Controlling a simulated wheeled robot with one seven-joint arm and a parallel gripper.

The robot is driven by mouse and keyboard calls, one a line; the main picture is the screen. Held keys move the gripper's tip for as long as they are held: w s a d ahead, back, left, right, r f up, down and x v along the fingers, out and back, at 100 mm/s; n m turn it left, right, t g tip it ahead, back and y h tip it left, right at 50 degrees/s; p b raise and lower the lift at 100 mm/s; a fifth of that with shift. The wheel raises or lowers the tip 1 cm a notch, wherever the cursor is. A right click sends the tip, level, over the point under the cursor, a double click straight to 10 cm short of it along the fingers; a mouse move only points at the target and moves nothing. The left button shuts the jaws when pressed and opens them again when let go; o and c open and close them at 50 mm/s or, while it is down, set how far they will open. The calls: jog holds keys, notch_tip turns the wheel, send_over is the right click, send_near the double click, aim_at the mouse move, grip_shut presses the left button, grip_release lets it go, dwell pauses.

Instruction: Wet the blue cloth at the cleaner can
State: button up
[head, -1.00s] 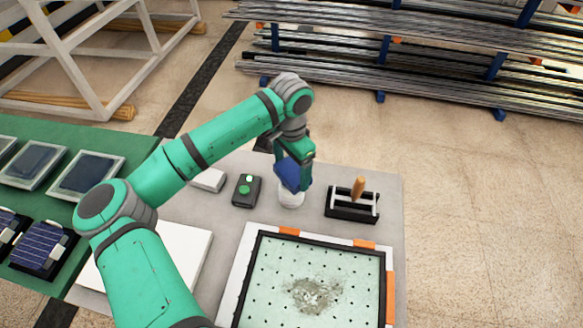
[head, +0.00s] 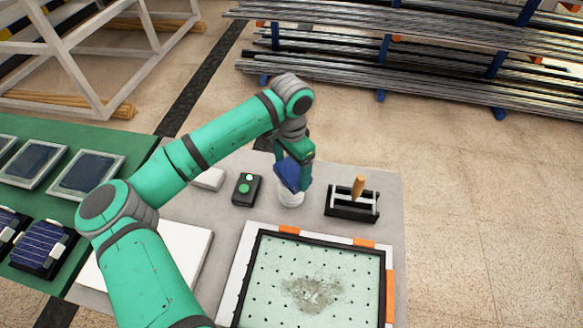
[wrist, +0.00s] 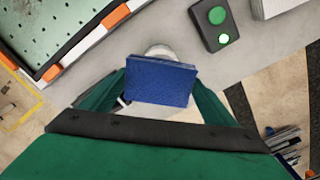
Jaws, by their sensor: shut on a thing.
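The blue cloth (head: 287,174) is a folded dark blue pad. My gripper (head: 298,170) is shut on it. In the wrist view the cloth (wrist: 160,82) spans the space between my green fingers. The white cleaner can (head: 291,196) stands on the grey table, directly below the cloth in the head view. In the wrist view only the can's rounded rim (wrist: 160,51) shows past the cloth's edge. The cloth hides the can's top, so I cannot tell whether they touch.
A control box (head: 246,189) with a green button stands left of the can. A black rack (head: 352,204) with a wooden-handled tool stands to the right. A framed perforated plate (head: 270,268) with a grey smudge lies in front. A white block (head: 208,179) sits further left.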

aim_at(291, 171)
jog(key=shift+f, duration=0.8)
dwell(1.6)
jog(key=shift+d, duration=0.1)
jog(key=shift+r, duration=0.85)
jog(key=shift+s+r, duration=0.1)
jog(key=shift+r, duration=2.55)
jog(key=shift+w, duration=0.2)
